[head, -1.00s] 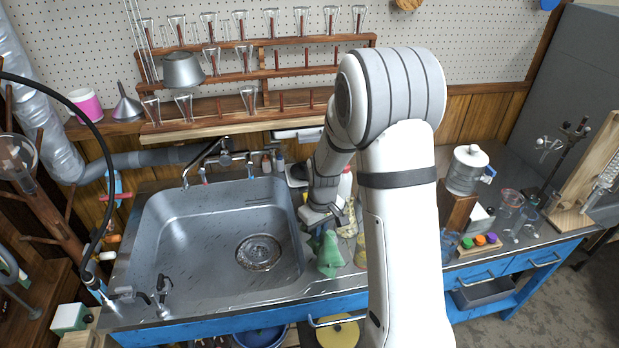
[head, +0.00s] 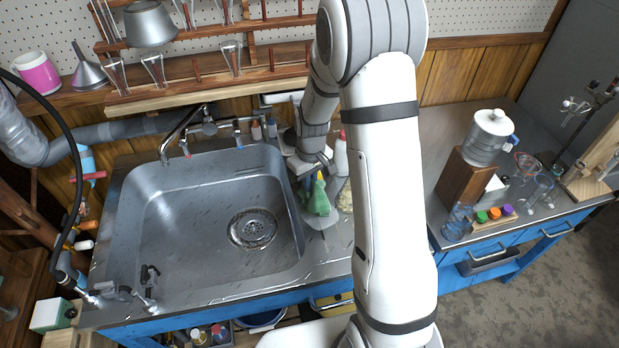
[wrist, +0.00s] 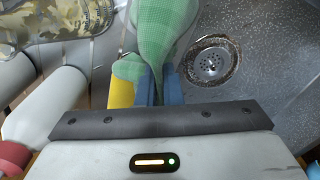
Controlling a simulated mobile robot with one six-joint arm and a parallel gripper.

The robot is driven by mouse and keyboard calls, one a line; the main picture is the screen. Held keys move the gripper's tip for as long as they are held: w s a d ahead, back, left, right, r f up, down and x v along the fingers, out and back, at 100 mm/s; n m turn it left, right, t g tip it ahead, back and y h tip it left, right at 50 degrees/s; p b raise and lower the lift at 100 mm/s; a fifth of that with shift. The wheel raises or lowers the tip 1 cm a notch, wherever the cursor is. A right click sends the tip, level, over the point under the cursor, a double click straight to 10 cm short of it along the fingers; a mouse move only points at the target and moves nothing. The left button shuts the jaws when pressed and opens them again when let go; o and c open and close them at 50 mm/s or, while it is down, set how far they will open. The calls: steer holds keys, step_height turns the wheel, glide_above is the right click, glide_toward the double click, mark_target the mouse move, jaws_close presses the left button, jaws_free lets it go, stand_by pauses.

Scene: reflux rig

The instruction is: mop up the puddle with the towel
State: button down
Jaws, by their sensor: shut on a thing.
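My gripper (head: 314,174) is shut on a green towel (head: 319,200), which hangs from its fingers at the right rim of the sink. In the wrist view the blue fingertips (wrist: 158,88) pinch the narrow gathered part of the towel (wrist: 163,30), and a lower flap sticks out to the left. A paler patch (head: 326,222) shows on the counter around the towel's lower end; I cannot tell for sure whether it is the puddle. Whether the towel touches the counter is unclear.
The sink (head: 150,225) with its drain (head: 253,229) lies left of the towel. A white bottle (head: 341,155) stands close behind it. A wooden block with a dispenser (head: 488,137), colored caps (head: 495,214) and glassware stand farther right. My arm hides part of the counter.

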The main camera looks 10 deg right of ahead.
steer(key=b, duration=0.3)
glide_above(309, 204)
step_height(309, 204, down, 5)
steer(key=shift+s+f, duration=0.1)
steer(key=c, duration=0.6)
jaws_free()
steer(key=shift+f+b, duration=1)
steer(key=shift+f, duration=0.1)
steer(key=shift+r, duration=0.2)
steer(key=shift+c, duration=1.3)
